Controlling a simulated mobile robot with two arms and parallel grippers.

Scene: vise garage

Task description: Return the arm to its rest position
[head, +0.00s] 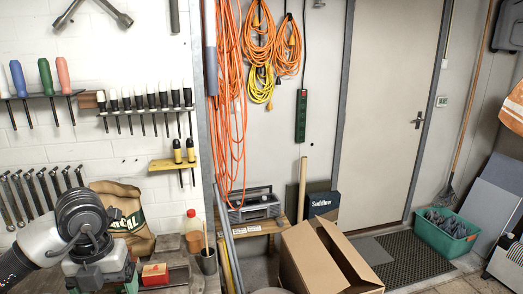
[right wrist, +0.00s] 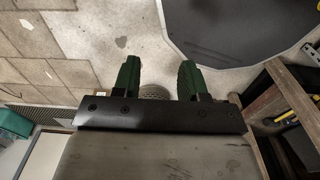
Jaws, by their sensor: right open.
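My left arm comes in at the lower left of the head view. Its dark ribbed wrist (head: 84,215) and grey gripper body are in front of the bench, and the fingers are mostly cut off by the bottom edge. My right gripper (right wrist: 159,80) shows in the right wrist view, with two green fingers apart and nothing held between them. The right arm is not in the head view.
An open cardboard box (head: 318,262) stands on the floor. In the right wrist view, bare floor (right wrist: 110,30) and a dark mat (right wrist: 235,30) lie beyond the fingers.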

